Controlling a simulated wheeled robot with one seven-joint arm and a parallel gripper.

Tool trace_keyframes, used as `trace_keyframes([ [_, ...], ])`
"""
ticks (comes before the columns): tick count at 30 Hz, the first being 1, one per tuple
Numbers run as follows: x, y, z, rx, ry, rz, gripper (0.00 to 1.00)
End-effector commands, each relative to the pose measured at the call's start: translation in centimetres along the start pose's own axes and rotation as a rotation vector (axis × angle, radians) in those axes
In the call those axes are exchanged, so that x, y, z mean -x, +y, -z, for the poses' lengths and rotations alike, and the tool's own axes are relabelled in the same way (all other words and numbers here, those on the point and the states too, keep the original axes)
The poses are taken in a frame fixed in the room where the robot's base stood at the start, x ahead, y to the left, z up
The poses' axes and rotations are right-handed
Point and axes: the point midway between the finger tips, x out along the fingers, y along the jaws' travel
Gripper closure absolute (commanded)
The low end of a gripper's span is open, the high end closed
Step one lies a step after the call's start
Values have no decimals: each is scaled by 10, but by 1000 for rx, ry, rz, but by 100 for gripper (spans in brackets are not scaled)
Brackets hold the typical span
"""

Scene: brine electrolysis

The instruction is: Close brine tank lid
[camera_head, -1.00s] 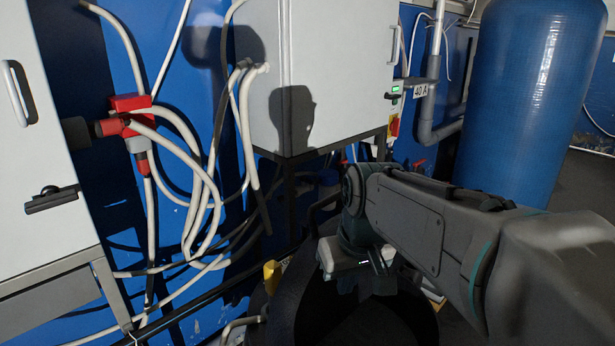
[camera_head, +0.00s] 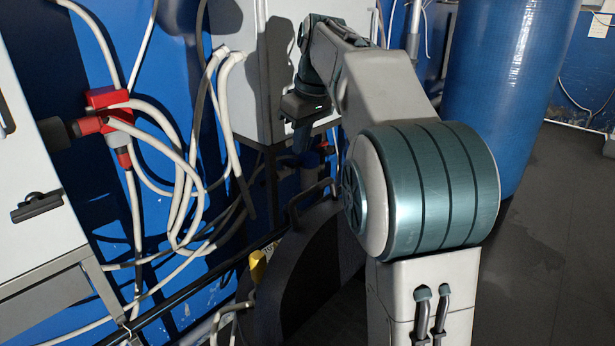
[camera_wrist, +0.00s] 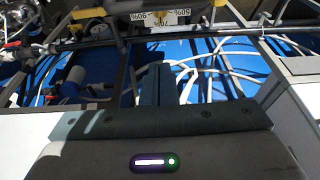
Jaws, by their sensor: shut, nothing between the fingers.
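The black brine tank (camera_head: 265,300) stands low in the middle of the head view, partly hidden behind my arm. A dark, curved panel that looks like its lid (camera_head: 318,275) shows beside my arm, with a dark handle-like bar (camera_head: 308,200) above it. I cannot tell exactly how far the lid is open. My gripper (camera_head: 301,142) is raised above and behind the tank, in front of the grey cabinet, fingers pointing down. It is shut and empty, and looks apart from the lid. In the wrist view the closed fingers (camera_wrist: 158,84) show against blue; the lid is not clearly seen there.
A grey cabinet (camera_head: 245,70) hangs close behind my gripper. A tall blue cylinder (camera_head: 500,90) stands at the right. Dark floor (camera_head: 560,230) at the right is clear.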

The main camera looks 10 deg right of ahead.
Motion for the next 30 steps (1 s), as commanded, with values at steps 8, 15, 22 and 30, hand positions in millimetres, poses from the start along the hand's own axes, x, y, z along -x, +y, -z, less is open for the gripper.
trace_keyframes([
  [8, -55, -1, -1, -2, -4, 3, 100],
  [15, -84, 0, -11, -4, 2, -2, 100],
  [22, -78, 0, -34, -3, 1, -1, 100],
  [30, -77, 0, -39, -3, 0, -1, 100],
])
